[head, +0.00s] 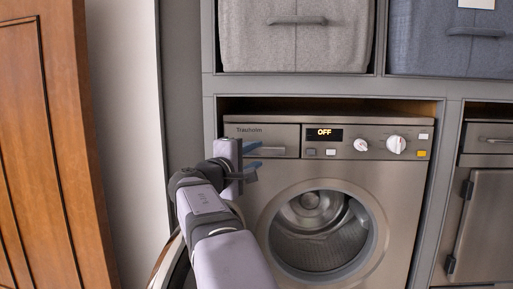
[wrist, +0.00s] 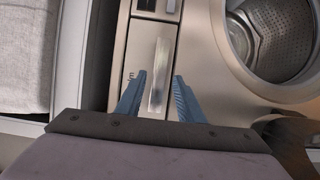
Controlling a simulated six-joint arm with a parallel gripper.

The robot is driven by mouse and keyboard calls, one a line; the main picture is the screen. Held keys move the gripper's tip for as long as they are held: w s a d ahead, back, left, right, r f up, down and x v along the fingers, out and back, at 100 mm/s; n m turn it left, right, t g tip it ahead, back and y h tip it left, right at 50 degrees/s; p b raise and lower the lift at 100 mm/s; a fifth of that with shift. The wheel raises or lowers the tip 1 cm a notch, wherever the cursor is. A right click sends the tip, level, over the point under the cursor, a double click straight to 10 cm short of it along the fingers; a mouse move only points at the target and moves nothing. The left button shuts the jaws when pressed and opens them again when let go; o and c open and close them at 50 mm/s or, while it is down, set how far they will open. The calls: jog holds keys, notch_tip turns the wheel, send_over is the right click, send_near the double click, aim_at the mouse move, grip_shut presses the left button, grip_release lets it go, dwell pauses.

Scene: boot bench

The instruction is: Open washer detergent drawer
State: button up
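The washer (head: 408,200) is a metallic front-loader whose display reads OFF. Its detergent drawer (head: 262,131), marked "Trautholm", is at the upper left of the front and looks flush with the panel. The drawer's pale handle (head: 271,151) also shows in the wrist view (wrist: 158,75), running lengthwise between my two blue fingers. My gripper (head: 252,162) is open in front of the drawer's left part, with a finger on each side of the handle (wrist: 157,92). I cannot tell whether either finger touches it. My gripper and wrist hide the drawer's lower left.
The drum opening (head: 320,230) is exposed; a curved rim (head: 166,262) shows at lower left, partly behind my arm. Control knobs (head: 396,144) are right of the drawer. Fabric bins (head: 296,45) sit above. A wooden door (head: 45,150) stands at the left.

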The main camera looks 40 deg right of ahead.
jog(key=shift+x, duration=0.8)
grip_shut()
jog(key=shift+a+f, duration=0.1)
jog(key=shift+f, duration=0.05)
jog(key=s+a+b, duration=0.6)
jog(key=s+a, duration=0.1)
